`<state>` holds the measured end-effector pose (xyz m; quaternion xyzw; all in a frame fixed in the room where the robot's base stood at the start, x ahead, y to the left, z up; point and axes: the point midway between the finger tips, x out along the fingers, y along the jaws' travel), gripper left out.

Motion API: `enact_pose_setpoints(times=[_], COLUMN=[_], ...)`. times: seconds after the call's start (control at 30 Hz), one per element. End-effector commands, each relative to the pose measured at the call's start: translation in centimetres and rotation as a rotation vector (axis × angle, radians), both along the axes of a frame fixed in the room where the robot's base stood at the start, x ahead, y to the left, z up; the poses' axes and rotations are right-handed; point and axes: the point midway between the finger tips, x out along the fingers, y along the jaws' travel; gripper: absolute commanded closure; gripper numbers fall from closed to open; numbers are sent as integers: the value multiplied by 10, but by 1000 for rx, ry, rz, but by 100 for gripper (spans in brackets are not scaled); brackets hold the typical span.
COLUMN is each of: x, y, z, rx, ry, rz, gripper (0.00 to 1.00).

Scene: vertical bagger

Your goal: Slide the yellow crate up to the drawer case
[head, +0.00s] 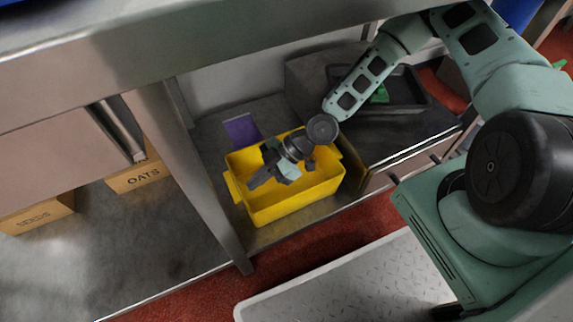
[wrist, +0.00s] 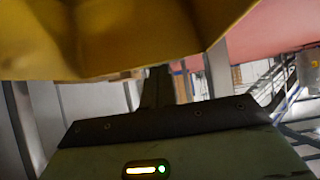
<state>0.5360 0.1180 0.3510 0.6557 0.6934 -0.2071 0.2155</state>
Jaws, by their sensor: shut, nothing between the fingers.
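The yellow crate (head: 300,200) stands on the grey lower shelf, its open top facing up. The dark drawer case (head: 410,143) is just right of the crate; a small gap or contact between them cannot be told. My gripper (head: 259,179) is shut and empty, reaching over the crate from the right, with its fingers inside the crate's outline near its left part. Whether it touches a crate wall cannot be told. In the wrist view a yellow wall (wrist: 120,40) of the crate fills the top, close to the dark finger (wrist: 157,88).
A purple item (head: 240,129) lies on the shelf behind the crate. A black tray (head: 405,95) with a green thing in it sits on the drawer case. A metal post (head: 205,185) stands left of the crate. A box marked OATS (head: 140,178) is farther left.

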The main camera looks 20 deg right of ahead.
Motion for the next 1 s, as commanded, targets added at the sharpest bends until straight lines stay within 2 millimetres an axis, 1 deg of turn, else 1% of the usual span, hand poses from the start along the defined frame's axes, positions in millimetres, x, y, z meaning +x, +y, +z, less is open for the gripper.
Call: enact_pose_setpoints(times=[0.1, 0.37, 0.5, 0.7, 0.83, 1.0], x=[2, 3, 4, 5, 5, 5], y=[-16, -40, -57, -78, -85, -87], z=[1, 1, 0, 1, 1, 1], rx=[4, 6, 1, 0, 1, 1], ry=[0, 0, -1, -2, -2, -3], rz=[-9, -8, -8, -5, -1, 1], gripper=[100, 100, 100, 100, 100, 100])
